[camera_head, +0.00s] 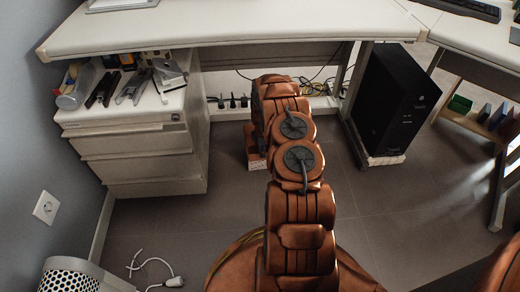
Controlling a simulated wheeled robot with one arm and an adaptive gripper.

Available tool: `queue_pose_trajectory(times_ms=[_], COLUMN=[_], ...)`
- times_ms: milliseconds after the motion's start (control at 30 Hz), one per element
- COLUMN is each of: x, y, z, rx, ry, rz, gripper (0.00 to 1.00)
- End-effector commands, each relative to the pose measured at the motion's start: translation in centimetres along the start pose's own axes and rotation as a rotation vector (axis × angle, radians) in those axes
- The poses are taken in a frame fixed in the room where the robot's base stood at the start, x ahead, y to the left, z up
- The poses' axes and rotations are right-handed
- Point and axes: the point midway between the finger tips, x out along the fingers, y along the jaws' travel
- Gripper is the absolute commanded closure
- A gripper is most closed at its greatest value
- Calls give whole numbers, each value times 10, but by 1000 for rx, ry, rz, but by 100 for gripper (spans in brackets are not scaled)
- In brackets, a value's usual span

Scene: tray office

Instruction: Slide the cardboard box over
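A small reddish-brown box (251,146) with a pale lower edge stands on the floor under the desk; it looks like the cardboard box. My copper-coloured arm reaches forward over the middle of the picture and hides most of it, so only its left part shows. My gripper is hidden behind the arm's far links. I cannot tell whether it touches the box or whether it is open or shut.
A drawer cabinet (145,160) stands left of the box, and a black computer tower (393,100) stands to the right. Cables and a power strip (232,102) lie behind. A loose white cable (155,265) lies front left. Grey floor is clear between arm and tower.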

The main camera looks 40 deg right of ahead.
Motion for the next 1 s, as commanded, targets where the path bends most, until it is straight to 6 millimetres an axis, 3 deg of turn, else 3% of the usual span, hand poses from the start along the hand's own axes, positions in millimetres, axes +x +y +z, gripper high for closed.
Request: queue_pose_trajectory(times_ms=[267,800,1000], x=[10,75,79], y=[0,0,-1], z=[-3,-1,-1], rx=[-4,0,0], ry=[0,-1,-1], rz=[-1,-1,-1], gripper=[67,67,67])
